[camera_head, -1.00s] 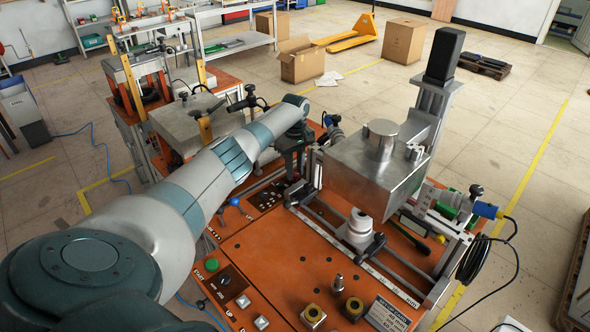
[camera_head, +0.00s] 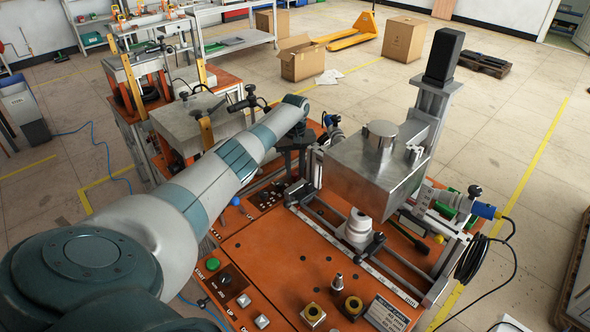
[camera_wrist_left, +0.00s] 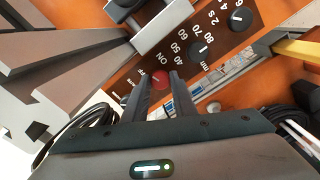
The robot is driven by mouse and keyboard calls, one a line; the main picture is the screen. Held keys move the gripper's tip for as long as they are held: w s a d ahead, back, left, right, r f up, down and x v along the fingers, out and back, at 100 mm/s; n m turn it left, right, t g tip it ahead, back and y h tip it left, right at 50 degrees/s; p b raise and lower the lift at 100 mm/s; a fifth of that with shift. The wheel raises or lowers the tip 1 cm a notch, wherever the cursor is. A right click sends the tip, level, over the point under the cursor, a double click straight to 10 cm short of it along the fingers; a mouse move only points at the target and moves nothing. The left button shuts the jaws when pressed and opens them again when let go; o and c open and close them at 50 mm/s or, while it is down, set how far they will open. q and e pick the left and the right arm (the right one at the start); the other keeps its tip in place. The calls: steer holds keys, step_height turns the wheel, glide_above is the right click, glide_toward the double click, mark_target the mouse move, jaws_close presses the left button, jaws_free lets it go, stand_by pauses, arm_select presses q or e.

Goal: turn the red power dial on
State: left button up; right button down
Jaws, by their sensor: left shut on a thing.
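The red power dial (camera_wrist_left: 160,78) sits on a dark panel strip beside the printed word ON in the left wrist view. My left gripper (camera_wrist_left: 159,85) has its two fingers on either side of the dial, closed on it. The dial's pointer mark is too small to read. In the head view my left gripper (camera_head: 291,163) reaches down over the back of the orange bench, by the dark control panel (camera_head: 266,198). The red dial is hidden there behind my arm and gripper. My right gripper is not in view.
Black knobs (camera_wrist_left: 199,50) with printed numbers sit near the dial on the same strip. A metal box (camera_head: 365,170) on rails stands right of my left gripper. A blue-topped lever (camera_head: 235,201) and green button (camera_head: 212,264) are on the bench. The orange plate's middle is clear.

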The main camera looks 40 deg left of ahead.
mark_target(295, 173)
arm_select(q)
steer(key=o, duration=1)
steer(key=shift+o, duration=0.2)
steer(key=shift+r, duration=0.2)
step_height(295, 173, up, 17)
steer(key=b, duration=0.4)
steer(key=shift+b, duration=0.35)
